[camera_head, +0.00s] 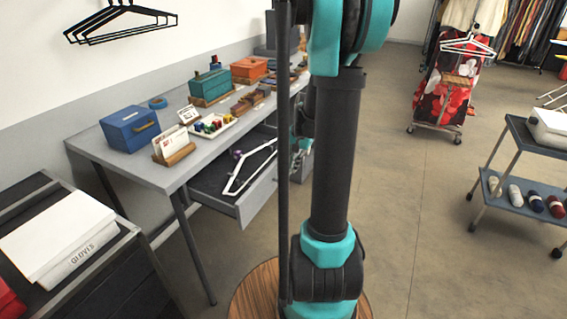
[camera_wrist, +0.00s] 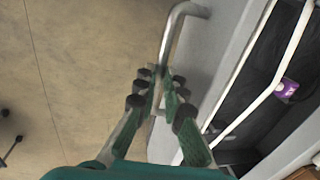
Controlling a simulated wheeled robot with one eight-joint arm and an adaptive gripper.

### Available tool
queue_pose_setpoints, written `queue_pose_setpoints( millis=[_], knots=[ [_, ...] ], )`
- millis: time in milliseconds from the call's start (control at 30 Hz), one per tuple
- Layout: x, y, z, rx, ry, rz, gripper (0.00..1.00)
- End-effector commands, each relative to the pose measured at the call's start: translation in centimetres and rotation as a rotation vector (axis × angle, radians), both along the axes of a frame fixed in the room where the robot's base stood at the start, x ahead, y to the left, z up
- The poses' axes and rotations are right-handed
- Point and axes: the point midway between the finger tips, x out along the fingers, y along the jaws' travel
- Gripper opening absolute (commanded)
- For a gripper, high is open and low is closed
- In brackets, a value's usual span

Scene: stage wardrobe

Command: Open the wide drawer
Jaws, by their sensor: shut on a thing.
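The wide drawer (camera_head: 245,200) is a grey drawer under the grey desk in the head view, and it stands partly out. White hangers (camera_head: 250,170) lie inside on its dark lining. In the wrist view the drawer front (camera_wrist: 215,65) runs slantwise, with a bent metal bar handle (camera_wrist: 173,40) on it. My gripper (camera_wrist: 160,84) is shut on this handle, its green-padded fingers on either side of the bar. In the head view my own arm hides the handle and most of the gripper.
The desk (camera_head: 150,170) carries a blue box (camera_head: 130,128), card holder, tray and other boxes. A low dark unit with a white gloves box (camera_head: 60,240) stands at the lower left. A trolley (camera_head: 515,190) is at the right.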

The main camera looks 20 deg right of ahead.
Motion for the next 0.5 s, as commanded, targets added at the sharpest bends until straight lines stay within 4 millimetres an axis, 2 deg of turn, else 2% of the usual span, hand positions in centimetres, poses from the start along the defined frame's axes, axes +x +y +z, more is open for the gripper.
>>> queue_pose_setpoints(
  millis=[100, 300, 500],
  knots=[
    [-2.0, -2.1, 0.0, 0.000, 0.000, -0.006, 0.00],
    [-5.0, -5.1, 0.0, 0.000, 0.000, -0.005, 0.00],
    [-7.0, -7.0, 0.0, 0.000, 0.000, -0.004, 0.00]
  ],
)
